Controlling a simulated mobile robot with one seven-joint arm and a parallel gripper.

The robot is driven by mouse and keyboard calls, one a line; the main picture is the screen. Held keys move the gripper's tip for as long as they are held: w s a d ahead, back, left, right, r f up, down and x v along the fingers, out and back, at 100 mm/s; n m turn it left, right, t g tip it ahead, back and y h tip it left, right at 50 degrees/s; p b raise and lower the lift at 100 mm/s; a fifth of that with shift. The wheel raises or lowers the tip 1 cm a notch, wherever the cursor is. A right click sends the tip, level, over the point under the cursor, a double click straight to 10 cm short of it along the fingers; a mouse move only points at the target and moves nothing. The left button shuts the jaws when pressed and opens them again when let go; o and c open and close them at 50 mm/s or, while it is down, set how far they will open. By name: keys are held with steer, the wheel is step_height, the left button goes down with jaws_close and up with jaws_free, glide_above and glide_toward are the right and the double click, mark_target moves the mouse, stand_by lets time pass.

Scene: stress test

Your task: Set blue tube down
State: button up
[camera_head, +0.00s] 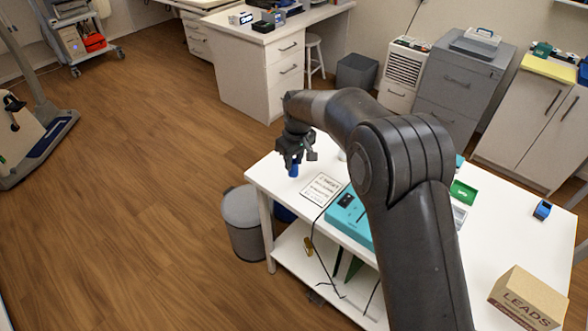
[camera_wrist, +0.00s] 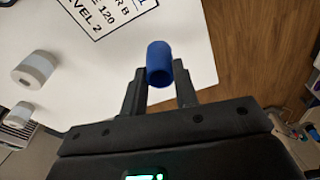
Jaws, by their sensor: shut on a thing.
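My gripper (camera_wrist: 160,95) is shut on the blue tube (camera_wrist: 159,62), which sits between its two fingers in the wrist view. In the head view my gripper (camera_head: 293,160) is over the far left part of the white table (camera_head: 270,180), and the blue tube (camera_head: 293,171) points down below the fingers. I cannot tell whether the tube touches the tabletop. In the wrist view the table's edge and the wooden floor are close beside the tube.
A printed card (camera_head: 321,189) lies beside the tube, with a teal device (camera_head: 350,218) beyond it. Two white-grey cylinders (camera_wrist: 34,70) show in the wrist view. A green tray (camera_head: 463,192), a small blue item (camera_head: 542,210) and a LEADS box (camera_head: 527,298) are further right. A grey bin (camera_head: 244,222) stands below.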

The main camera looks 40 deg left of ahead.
mark_target(294, 169)
steer(key=shift+f, duration=1.9)
steer(key=shift+f, duration=0.2)
steer(key=o, duration=0.9)
steer(key=shift+o, duration=0.2)
step_height(294, 169, up, 12)
steer(key=d, duration=0.1)
steer(key=shift+d+r, duration=0.15)
steer(key=shift+d, duration=0.1)
steer(key=shift+s, duration=0.1)
